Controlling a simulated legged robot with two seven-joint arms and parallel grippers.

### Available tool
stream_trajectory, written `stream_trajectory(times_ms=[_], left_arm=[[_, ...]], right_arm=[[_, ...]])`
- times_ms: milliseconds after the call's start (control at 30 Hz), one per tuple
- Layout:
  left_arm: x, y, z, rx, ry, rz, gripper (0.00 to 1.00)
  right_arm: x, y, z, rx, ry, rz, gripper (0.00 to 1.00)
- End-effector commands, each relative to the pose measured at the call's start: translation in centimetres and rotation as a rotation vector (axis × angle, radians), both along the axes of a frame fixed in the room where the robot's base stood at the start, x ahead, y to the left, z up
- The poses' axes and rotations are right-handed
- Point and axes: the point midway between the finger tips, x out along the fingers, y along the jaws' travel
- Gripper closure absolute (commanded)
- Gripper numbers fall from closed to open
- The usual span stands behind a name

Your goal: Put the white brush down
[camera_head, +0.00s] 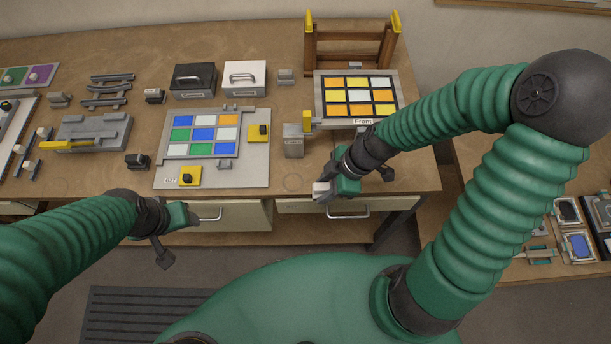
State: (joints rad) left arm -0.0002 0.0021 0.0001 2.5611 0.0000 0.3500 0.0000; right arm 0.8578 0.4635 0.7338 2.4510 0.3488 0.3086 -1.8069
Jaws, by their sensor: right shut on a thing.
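My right gripper (328,190) is above the front edge of the table, right of the grey upright block. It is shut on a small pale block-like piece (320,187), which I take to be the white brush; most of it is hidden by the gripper. My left gripper (188,216) hangs in front of the table edge, over the drawer fronts. Its fingers are too small and turned to tell whether they are open or shut, and nothing clearly shows in it.
A grey upright block (293,143) stands left of my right gripper. A panel of coloured squares (258,178) lies left of it. A framed yellow-orange panel labelled Front (391,118) lies behind my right forearm. Black (193,80) and white (244,77) handled boxes stand behind.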

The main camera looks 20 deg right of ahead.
Motion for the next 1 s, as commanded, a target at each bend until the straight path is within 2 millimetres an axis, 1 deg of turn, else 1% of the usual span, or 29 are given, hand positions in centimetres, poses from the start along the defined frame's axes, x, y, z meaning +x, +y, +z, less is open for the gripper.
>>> stream_trajectory(times_ms=[33,200,300,433,500,600,700,933,967,1000], left_arm=[[0.1,0.0,0.4,0.0,-0.004,0.0,0.41],[0.1,0.0,1.2,0.0,-0.004,0.001,0.41],[0.1,0.0,1.4,0.0,-0.004,0.0,0.41],[0.1,0.0,1.8,0.0,-0.003,0.0,0.41],[0.1,0.0,2.0,0.0,-0.003,0.0,0.41],[0.1,0.0,2.2,0.0,-0.003,0.0,0.41],[0.1,0.0,2.2,0.0,-0.003,0.0,0.41],[0.1,0.0,1.9,0.0,-0.003,0.0,0.41],[0.1,0.0,1.9,0.0,-0.003,0.0,0.41],[0.1,0.0,2.0,0.0,-0.003,0.0,0.41]], right_arm=[[1.2,0.6,0.2,0.002,-0.001,0.011,1.0],[5.3,1.6,0.1,0.004,0.0,0.008,1.0],[7.0,1.9,-0.2,0.004,0.001,0.003,1.0],[8.8,2.4,-0.4,0.003,0.001,0.005,1.0],[8.4,2.4,-2.1,0.005,0.009,0.001,1.0],[8.5,2.4,-3.6,0.005,0.006,0.002,1.0],[8.5,2.3,-4.1,0.003,0.002,0.001,1.0],[8.5,2.4,-4.4,0.002,0.001,0.002,1.0],[8.5,2.3,-4.4,0.002,0.001,0.002,0.61],[8.5,2.3,-4.3,0.002,0.001,0.002,0.56]])
